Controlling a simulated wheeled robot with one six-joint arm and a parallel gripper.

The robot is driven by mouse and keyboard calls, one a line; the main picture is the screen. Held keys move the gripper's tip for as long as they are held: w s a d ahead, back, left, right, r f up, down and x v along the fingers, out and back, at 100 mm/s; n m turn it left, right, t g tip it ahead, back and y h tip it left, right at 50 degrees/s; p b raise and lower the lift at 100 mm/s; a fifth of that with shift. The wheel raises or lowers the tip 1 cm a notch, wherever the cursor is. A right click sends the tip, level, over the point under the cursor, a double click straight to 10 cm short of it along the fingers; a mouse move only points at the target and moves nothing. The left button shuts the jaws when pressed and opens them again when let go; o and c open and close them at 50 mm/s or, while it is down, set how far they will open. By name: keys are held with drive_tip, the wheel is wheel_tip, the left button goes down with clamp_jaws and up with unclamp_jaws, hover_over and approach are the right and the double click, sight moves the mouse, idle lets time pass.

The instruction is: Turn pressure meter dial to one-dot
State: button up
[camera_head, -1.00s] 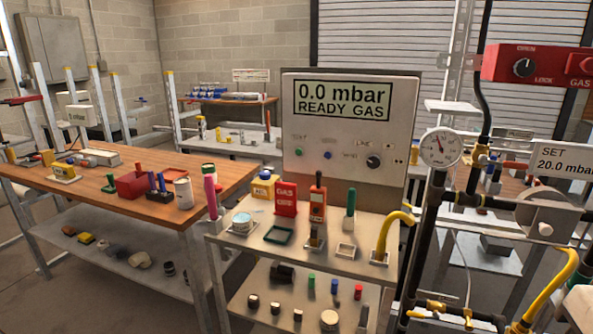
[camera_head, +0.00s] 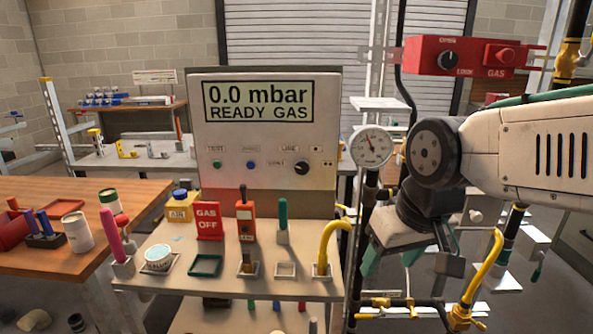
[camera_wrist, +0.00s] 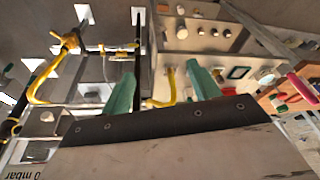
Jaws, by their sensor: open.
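The pressure meter (camera_head: 225,130) is a grey box with a screen reading "0.0 mbar READY GAS". Its round black dial (camera_head: 301,167) is at the panel's lower right, with small dot marks above and to its right. The marks are too small to read the dial's exact setting. My gripper (camera_head: 390,258) hangs in the head view right of and below the dial, apart from it and pointing down. In the wrist view its green fingers (camera_wrist: 162,90) are spread and empty. I cannot make out the dial in the wrist view.
A round gauge (camera_head: 371,146) on a pipe stands between the dial and my arm. Below the panel, a cart (camera_head: 150,284) carries a red "GAS OFF" sign (camera_head: 208,220), a handheld red device (camera_head: 245,218) and a yellow hose (camera_head: 332,240). A red gas box (camera_head: 460,56) is above my arm.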

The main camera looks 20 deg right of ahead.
drive_tip(key=w+a+f+t, duration=0.15)
drive_tip(key=w+t, duration=0.25)
drive_tip(key=w, duration=0.9)
drive_tip(key=w+a+t, duration=0.3)
drive_tip(key=w+t, duration=0.1)
drive_tip(key=w, duration=1)
drive_tip(key=m+t+h, duration=0.3)
drive_tip(key=t+h, duration=0.4)
drive_tip(key=t, duration=0.3)
approach(302, 169)
drive_tip(key=shift+x, duration=4.3)
drive_tip(key=c, duration=1)
